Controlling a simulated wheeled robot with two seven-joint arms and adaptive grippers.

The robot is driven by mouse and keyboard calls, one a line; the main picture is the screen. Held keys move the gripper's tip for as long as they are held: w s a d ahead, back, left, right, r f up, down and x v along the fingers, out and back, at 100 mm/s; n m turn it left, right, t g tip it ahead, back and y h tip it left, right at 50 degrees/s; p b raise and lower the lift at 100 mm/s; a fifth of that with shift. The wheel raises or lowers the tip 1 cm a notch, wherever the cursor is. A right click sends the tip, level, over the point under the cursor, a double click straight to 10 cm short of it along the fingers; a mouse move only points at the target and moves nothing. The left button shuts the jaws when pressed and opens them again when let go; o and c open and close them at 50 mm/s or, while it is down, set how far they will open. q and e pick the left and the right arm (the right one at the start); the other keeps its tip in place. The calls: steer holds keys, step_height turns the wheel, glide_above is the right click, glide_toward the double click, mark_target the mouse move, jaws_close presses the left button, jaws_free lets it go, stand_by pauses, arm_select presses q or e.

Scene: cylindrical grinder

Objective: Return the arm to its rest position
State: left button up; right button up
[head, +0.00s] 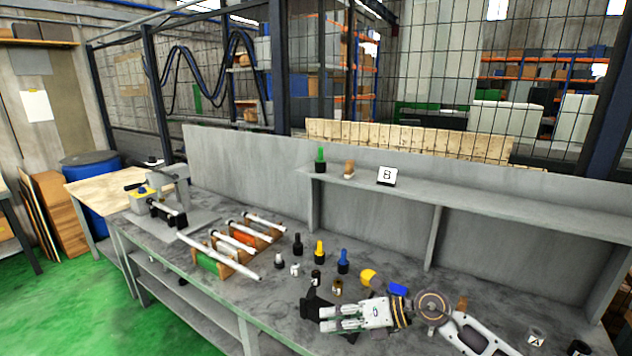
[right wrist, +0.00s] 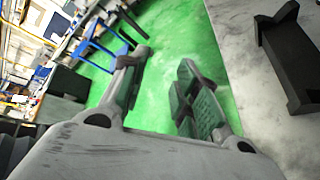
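My right arm reaches in from the lower right of the head view over the grey workbench (head: 215,318). Its gripper (head: 322,319) points left, close to a black bracket (head: 313,300) near the bench's front edge. In the right wrist view the two fingers (right wrist: 155,85) stand apart with only green floor showing between them, so the gripper is open and empty. The black bracket (right wrist: 290,62) lies to the right of the fingers there, apart from them. My left gripper is not in view.
Several tool holders, including a yellow one (head: 319,252) and a blue one (head: 343,262), stand behind the gripper. Metal shafts lie on a wooden rack (head: 225,270) to the left. A raised shelf (head: 465,208) with a "B" sign (head: 387,176) runs behind.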

step_height(320, 180, up, 12)
steer(key=w+m+t+y, duration=0.2)
steer(key=m+t+y, duration=0.1)
steer(key=m+t, duration=0.8)
steer(key=w+d+m+t+h, duration=0.2)
steer(key=d+m+t+h, duration=0.4)
steer(key=m, duration=0.5)
steer(key=s+d+f+m+g+h, duration=0.3)
steer(key=d+f+m+g+h, duration=0.2)
steer(key=d+f+m+h, duration=0.7)
steer(key=s+f+m+g+y, duration=0.1)
steer(key=s+f+m+g, duration=0.1)
steer(key=s+f+g, duration=0.7)
steer(key=s+f+m+g+y, duration=0.1)
steer(key=s+f+m+g, duration=0.15)
steer(key=s+f, duration=0.8)
steer(key=s+f+g, duration=0.1)
steer(key=s+f, duration=0.2)
steer(key=f, duration=1.2)
steer(key=s+f, duration=0.2)
steer(key=f, duration=1.3)
steer(key=s+d+f, duration=0.2)
steer(key=s+f, duration=0.8)
steer(key=s, duration=0.1)
steer(key=s+d+f+g, duration=0.1)
steer(key=s+d+f, duration=0.1)
steer(key=s+f, duration=0.7)
steer(key=shift+s+f+n, duration=0.4)
steer(key=shift+s+n, duration=0.05)
steer(key=shift+s, duration=0.7)
